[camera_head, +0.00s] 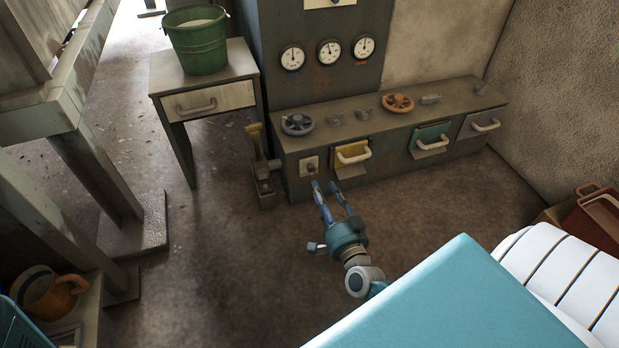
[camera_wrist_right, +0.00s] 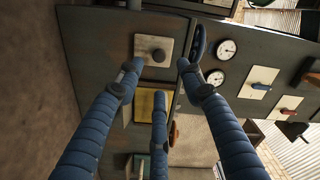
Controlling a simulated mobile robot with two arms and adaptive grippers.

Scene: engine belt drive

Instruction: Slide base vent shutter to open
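A pale square plate with a dark round knob (camera_head: 311,169) is on the front of the low dark cabinet, left of the yellow panel. It also shows in the right wrist view, with its knob (camera_wrist_right: 158,55) near the top. I cannot tell for sure whether this plate is the base vent shutter. My right gripper (camera_head: 325,187) is in front of the cabinet, just below the plate in the head view. Its blue fingers (camera_wrist_right: 158,77) are spread and empty, aimed toward the plate and apart from the knob. My left gripper is not in view.
The cabinet (camera_head: 385,179) carries yellow (camera_head: 352,153), teal (camera_head: 431,139) and grey (camera_head: 481,124) panels with white handles. A dark handwheel (camera_head: 298,124) and an orange handwheel (camera_head: 398,103) lie on top. A lever pedestal (camera_head: 263,180) stands left of the plate.

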